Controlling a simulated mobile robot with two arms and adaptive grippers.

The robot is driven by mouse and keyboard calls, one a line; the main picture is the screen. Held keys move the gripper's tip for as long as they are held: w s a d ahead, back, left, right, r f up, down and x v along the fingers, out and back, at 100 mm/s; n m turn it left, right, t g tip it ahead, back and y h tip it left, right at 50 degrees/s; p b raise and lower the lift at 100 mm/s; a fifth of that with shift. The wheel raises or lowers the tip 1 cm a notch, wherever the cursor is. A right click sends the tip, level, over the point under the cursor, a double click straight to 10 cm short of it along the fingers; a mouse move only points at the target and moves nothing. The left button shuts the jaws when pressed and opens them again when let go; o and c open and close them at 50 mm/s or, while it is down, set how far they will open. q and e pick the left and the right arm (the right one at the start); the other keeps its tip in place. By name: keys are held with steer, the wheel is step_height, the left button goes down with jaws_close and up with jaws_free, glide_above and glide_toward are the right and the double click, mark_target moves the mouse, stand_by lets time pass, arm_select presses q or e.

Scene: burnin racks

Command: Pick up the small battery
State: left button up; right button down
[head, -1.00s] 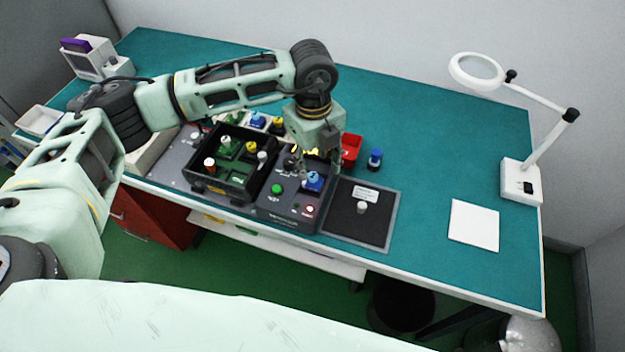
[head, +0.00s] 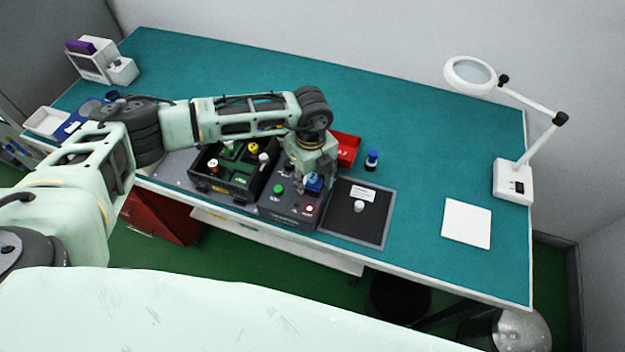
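Several small capped cylinders could be the small battery; I cannot tell which. A grey-white one (head: 359,207) stands on the black mat (head: 345,225). A blue one with a pale band (head: 372,160) stands on the teal table behind the mat. A blue-topped piece (head: 314,182) sits at the dark test unit (head: 284,208), right by my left gripper (head: 303,180). The gripper points down over the unit. Its fingertips are small and partly hidden, so opening and grasp are unclear. My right gripper is out of view.
A black tray (head: 222,187) with green inserts and several capped pieces is left of the test unit. A red bin (head: 346,148) stands behind my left wrist. A magnifier lamp (head: 512,182) and white pad (head: 466,223) are at the right. The table's back right is clear.

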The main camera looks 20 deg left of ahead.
arm_select(q)
jaws_close()
steer(key=shift+r, duration=0.1)
